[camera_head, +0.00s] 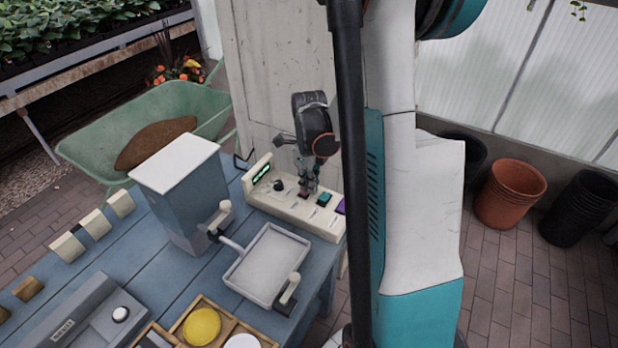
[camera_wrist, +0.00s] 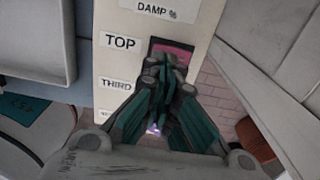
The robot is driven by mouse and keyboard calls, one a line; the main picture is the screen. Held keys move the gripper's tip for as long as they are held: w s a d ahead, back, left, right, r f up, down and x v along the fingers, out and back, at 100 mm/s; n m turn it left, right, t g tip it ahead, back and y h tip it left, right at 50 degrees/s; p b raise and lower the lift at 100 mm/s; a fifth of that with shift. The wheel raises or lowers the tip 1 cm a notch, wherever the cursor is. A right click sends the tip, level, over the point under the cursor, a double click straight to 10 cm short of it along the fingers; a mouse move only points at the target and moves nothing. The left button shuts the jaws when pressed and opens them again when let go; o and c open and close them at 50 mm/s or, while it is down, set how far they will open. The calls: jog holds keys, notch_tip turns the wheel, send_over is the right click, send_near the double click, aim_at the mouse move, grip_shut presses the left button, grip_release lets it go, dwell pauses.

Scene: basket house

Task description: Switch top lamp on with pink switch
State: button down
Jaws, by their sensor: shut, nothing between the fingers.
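The cream control panel (camera_head: 318,218) stands on the blue table's right end, with a green display, a dark knob and coloured switches. The pink switch (camera_wrist: 174,48) sits beside the "TOP" label (camera_wrist: 121,43) in the wrist view. My gripper (camera_wrist: 168,64) is shut and empty, its fingertips over the near part of the pink switch. I cannot tell whether they touch it. In the head view my gripper (camera_head: 309,186) points down at the panel and partly hides the pink switch. A teal switch (camera_head: 324,199) and a purple switch (camera_head: 341,207) lie to the right. No lamp is identifiable.
A grey-blue box with a white lid (camera_head: 176,162) and a grey tray with handles (camera_head: 266,264) stand left of the panel on the blue table (camera_head: 130,250). A green wheelbarrow (camera_head: 100,145) is behind. Terracotta (camera_head: 510,193) and black pots (camera_head: 580,207) stand right.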

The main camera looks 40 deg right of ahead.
jog(key=shift+f, duration=0.35)
